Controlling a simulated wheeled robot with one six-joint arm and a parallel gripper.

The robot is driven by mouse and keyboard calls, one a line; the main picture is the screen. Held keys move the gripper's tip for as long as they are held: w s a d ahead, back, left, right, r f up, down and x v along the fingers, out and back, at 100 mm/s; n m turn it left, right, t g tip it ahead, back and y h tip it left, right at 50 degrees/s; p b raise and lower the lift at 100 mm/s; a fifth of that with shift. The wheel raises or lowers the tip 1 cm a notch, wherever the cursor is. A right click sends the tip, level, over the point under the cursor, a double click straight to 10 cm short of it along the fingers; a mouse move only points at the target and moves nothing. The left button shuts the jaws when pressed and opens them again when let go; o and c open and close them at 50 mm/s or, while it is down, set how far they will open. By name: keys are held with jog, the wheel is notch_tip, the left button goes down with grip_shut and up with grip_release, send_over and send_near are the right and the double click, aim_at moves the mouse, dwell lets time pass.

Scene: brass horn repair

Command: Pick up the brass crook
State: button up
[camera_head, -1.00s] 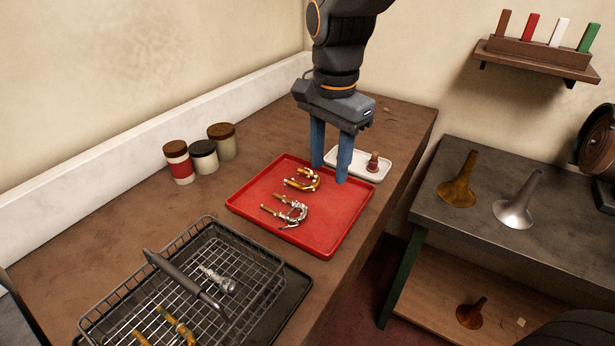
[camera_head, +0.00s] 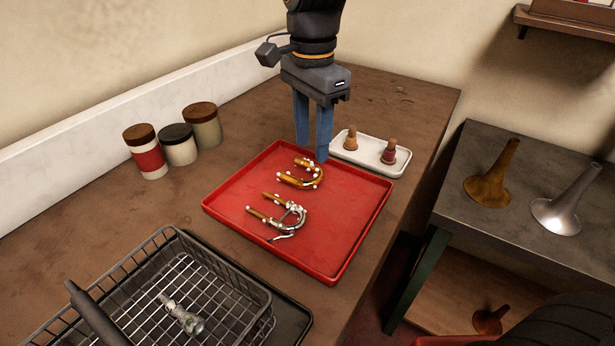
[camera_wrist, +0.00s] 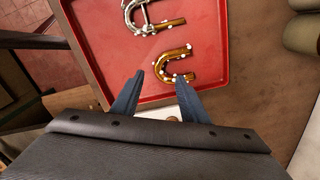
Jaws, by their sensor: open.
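The brass crook (camera_head: 301,175) is a gold U-shaped tube with small white dots, lying in the back part of the red tray (camera_head: 350,225). A silver crook (camera_head: 285,215) with brass-coloured ends lies nearer the front in the same tray. My gripper (camera_head: 313,155) is open and empty, pointing down over the tray's back edge, just behind the brass crook. In the wrist view the blue fingertips (camera_wrist: 157,78) are spread apart, with the brass crook (camera_wrist: 177,65) just beyond them and the silver crook (camera_wrist: 148,18) farther off. No finger visibly touches either crook.
A white dish (camera_head: 370,155) with two small cork-like pieces stands behind the tray. Several lidded jars (camera_head: 179,145) stand left, by the wall. A wire basket (camera_head: 175,290) with a silver mouthpiece is in front. A side bench (camera_head: 520,195) holds two horn bells.

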aim_at(313, 179)
jog(key=shift+w+f, duration=0.3)
jog(key=shift+f, duration=0.4)
jog(key=shift+s+d+f+p, duration=0.15)
jog(key=shift+f+p, duration=0.4)
jog(key=shift+f, duration=1.3)
jog(key=shift+s+f+p, duration=0.1)
jog(key=shift+f+p, duration=0.4)
jog(key=shift+f, duration=1.3)
grip_shut()
